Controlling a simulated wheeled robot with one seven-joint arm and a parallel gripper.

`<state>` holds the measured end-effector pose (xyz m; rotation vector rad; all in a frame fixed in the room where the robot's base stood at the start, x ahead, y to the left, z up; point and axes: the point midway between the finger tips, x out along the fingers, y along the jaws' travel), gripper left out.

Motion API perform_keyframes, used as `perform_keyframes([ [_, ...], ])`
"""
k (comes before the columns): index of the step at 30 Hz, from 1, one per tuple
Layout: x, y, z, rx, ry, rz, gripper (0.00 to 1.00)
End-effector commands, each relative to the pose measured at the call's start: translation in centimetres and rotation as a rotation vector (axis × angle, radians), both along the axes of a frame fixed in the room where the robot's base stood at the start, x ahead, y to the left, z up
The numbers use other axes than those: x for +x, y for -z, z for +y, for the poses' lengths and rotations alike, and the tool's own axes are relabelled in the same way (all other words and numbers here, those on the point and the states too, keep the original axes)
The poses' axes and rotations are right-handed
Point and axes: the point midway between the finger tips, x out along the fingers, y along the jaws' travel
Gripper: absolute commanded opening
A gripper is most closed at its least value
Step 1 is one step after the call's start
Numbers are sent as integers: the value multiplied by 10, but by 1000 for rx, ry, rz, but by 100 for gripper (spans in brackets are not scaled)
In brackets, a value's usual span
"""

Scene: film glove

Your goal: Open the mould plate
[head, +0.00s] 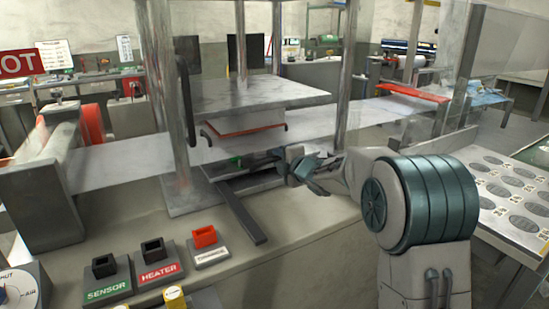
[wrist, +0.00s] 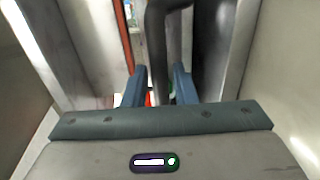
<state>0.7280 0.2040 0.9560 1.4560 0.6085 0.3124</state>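A press stands left of centre in the head view. Under its large upper plate (head: 250,92) hangs a smaller plate with an orange-red edge (head: 243,130). Below it, level with my gripper, is a dark flat assembly (head: 243,171) with green parts; I take this to be the mould plate, but it is partly hidden. My gripper (head: 290,164) is at its right side. In the wrist view my two blue fingers (wrist: 161,85) stand apart, with a dark bent bar (wrist: 161,35), handle-like, running between them. Gaps show beside the bar; contact is not clear.
Metal posts (head: 343,70) frame the press closely. A translucent film strip (head: 120,165) crosses the bench through it. A dark rail (head: 240,212) sticks out at the front. Sensor and heater switches (head: 158,262) stand at front left. A tray with oval recesses (head: 520,205) lies at right.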

Motion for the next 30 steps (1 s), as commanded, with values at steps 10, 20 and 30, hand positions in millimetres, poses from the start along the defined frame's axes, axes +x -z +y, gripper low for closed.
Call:
perform_keyframes([
  [10, 26, 6, 18, 1, 0, 1, 25],
  [20, 27, 6, 18, 1, 0, 1, 17],
  [30, 25, 7, 14, 1, 4, 1, 0],
])
